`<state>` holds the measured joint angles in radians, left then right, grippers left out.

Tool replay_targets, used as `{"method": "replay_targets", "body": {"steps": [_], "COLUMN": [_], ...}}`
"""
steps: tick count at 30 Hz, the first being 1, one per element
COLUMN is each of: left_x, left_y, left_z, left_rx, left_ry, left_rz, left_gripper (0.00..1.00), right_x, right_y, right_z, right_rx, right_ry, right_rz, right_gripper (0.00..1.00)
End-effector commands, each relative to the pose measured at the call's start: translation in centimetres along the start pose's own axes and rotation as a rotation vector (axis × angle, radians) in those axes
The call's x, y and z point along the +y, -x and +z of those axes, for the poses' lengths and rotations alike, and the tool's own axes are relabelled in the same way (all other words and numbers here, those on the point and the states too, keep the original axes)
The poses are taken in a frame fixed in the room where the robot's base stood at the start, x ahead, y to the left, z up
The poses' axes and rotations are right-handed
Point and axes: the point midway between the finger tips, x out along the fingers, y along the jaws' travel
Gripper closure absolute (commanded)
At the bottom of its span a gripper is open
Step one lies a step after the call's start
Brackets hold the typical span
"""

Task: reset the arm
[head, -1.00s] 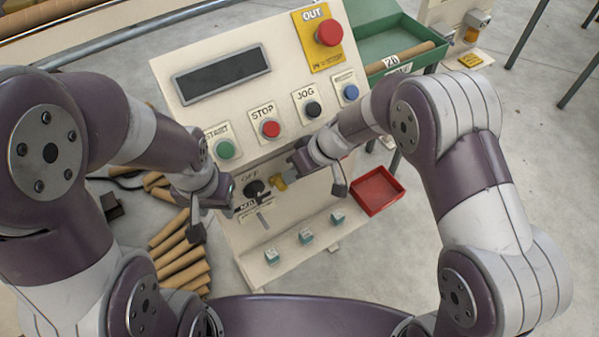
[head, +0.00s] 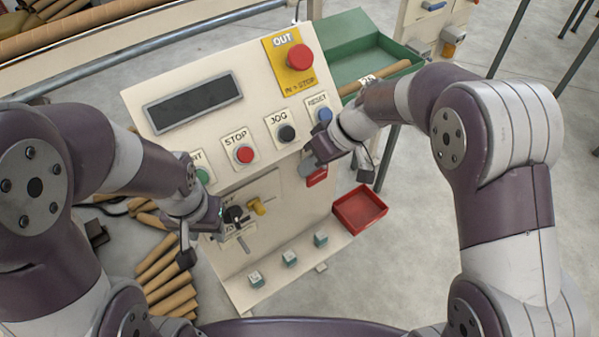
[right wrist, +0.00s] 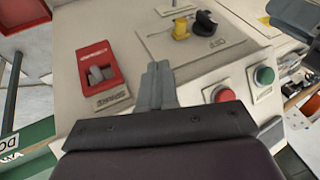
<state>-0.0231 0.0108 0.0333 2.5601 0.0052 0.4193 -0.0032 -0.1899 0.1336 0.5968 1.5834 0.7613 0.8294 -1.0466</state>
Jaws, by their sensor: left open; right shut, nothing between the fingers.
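The cream control panel (head: 165,118) has a green start button (head: 202,176), a red stop button (head: 244,155), a black JOG button (head: 286,133) and a blue RESET button (head: 324,115). A red mushroom button (head: 299,57) sits on the yellow OUT plate. Lower are a black selector knob (head: 233,214), a yellow knob (head: 257,206) and a red switch plate (head: 317,177); its grey lever (right wrist: 97,74) shows in the right wrist view. My right gripper (head: 309,166) is shut and empty beside the red plate. My left gripper (head: 217,222) is open near the black knob.
A red tray (head: 368,226) is at the panel's right, with a green bin (head: 345,48) behind. Small teal blocks (head: 290,258) line the panel's lower ledge. Cardboard tubes (head: 165,280) lie on the floor at left. Open floor (head: 420,250) lies right of the red tray.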

Motion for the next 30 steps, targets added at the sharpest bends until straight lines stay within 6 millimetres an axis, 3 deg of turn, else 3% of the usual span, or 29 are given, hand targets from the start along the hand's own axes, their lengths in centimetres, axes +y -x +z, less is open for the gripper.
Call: {"method": "replay_targets", "body": {"steps": [16,20,23,27,30], "left_x": [0.0,0.0,0.0,0.0,0.0], "left_y": [0.0,0.0,0.5,4.2,7.0], "left_z": [0.0,0.0,-0.1,-0.5,-0.8], "left_rx": [0.0,0.0,0.0,0.0,0.001], "left_ry": [0.0,0.0,0.0,0.0,0.0], "left_rz": [0.0,0.0,0.0,0.0,0.0], "left_gripper": [0.57,0.57,0.57,0.57,0.57], "right_x": [0.0,0.7,1.8,1.8,0.6], "right_y": [0.2,0.1,0.3,6.5,11.1], "right_z": [0.0,0.2,4.8,11.4,15.1], "right_rx": [0.0,-0.002,-0.09,-0.143,-0.142], "right_ry": [-0.001,-0.12,-0.333,-0.561,-0.631], "right_rz": [0.0,0.033,0.155,0.38,0.489], "right_gripper": [1.0,1.0,1.0,1.0,1.0]}}
